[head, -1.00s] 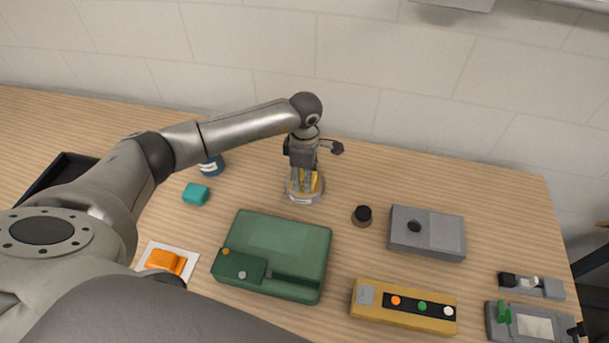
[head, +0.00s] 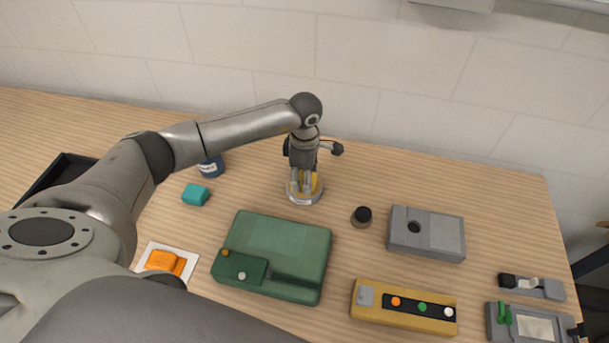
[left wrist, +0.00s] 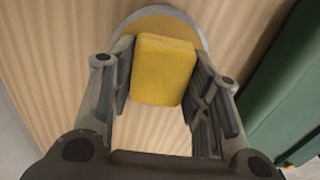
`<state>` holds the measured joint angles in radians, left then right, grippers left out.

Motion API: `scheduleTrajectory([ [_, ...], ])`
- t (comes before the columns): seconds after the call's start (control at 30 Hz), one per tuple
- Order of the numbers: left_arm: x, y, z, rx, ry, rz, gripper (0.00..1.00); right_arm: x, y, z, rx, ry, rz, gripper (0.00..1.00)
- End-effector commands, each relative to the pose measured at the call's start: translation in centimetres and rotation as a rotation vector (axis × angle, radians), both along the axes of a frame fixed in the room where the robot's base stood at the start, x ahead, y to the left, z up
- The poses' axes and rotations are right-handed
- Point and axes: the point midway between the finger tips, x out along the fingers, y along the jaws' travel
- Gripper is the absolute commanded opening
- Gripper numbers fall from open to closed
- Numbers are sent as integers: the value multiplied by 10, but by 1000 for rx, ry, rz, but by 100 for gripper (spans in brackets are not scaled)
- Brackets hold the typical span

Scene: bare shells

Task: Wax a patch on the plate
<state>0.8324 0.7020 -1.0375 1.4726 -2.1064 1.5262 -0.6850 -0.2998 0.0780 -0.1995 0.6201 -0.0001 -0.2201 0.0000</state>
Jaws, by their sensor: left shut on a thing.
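My left gripper (head: 302,186) is shut on a yellow block-shaped pad (left wrist: 163,70), with one finger on each side of it. It points down at a round tin (head: 303,197) with a pale rim and yellow contents, and the tin also shows in the left wrist view (left wrist: 190,24). The pad's far end overlaps the tin in the picture; I cannot tell whether it touches the contents. I cannot tell which item is the plate. My right gripper is out of view.
A teal block (head: 195,195) and a dark blue jar (head: 211,168) stand left of the tin. A black knob (head: 363,214), a grey box (head: 447,236), a yellow button panel (head: 370,311) and grey devices (head: 545,288) lie to the right. An orange item (head: 163,260) lies front left.

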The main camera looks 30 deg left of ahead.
Motion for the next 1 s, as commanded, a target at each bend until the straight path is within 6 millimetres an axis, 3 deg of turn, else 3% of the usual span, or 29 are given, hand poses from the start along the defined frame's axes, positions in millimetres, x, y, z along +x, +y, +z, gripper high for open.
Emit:
scheduleTrajectory([
  [0.7,2,1,62,0,-5,1,25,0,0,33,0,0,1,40],
  [1.0,1,0,68,0,-4,1,25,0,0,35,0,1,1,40],
])
